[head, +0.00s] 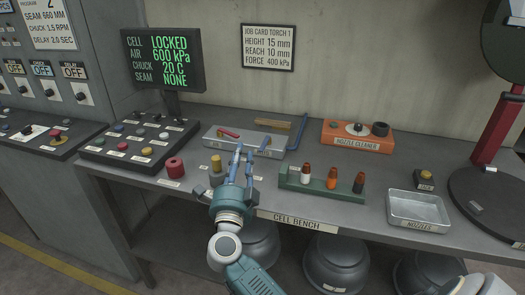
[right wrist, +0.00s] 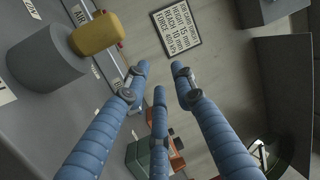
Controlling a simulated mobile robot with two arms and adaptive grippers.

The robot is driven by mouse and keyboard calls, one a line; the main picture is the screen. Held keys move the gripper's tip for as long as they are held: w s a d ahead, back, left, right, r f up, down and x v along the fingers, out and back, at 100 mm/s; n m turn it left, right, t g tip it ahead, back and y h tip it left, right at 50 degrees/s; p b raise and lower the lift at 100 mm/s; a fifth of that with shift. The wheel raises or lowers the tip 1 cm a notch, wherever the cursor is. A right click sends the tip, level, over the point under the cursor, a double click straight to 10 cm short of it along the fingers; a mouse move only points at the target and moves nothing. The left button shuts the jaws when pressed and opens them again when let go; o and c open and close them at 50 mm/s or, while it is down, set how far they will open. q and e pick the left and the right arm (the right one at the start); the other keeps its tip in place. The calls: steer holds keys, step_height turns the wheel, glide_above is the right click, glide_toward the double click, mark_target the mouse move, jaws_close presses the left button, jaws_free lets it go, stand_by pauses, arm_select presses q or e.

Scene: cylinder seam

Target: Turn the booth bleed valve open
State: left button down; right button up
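A yellow knob on a grey round base stands on the bench left of my right gripper in the head view (head: 216,164). My left gripper is not in view.
A green rack (head: 318,187) with several nozzles is to the right. The display (head: 162,60) reads cell locked, air 600 kPa.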

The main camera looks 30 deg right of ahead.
mark_target(264, 147)
steer(key=d+f+m+g, duration=0.1)
steer(key=f+g, duration=0.1)
steer(key=s+d+f+m+g+h, duration=0.1)
steer(key=d+f+m+g, duration=0.1)
steer(key=shift+d+m, duration=0.15)
steer(key=shift+m, duration=0.15)
steer(key=shift+d, duration=0.25)
steer(key=p+x, duration=0.1)
steer(key=x, duration=0.9)
steer(key=shift+w+d+f, duration=0.1)
steer(key=shift+d+f, duration=0.05)
jaws_close()
jaws_free()
steer(key=v, duration=1.2)
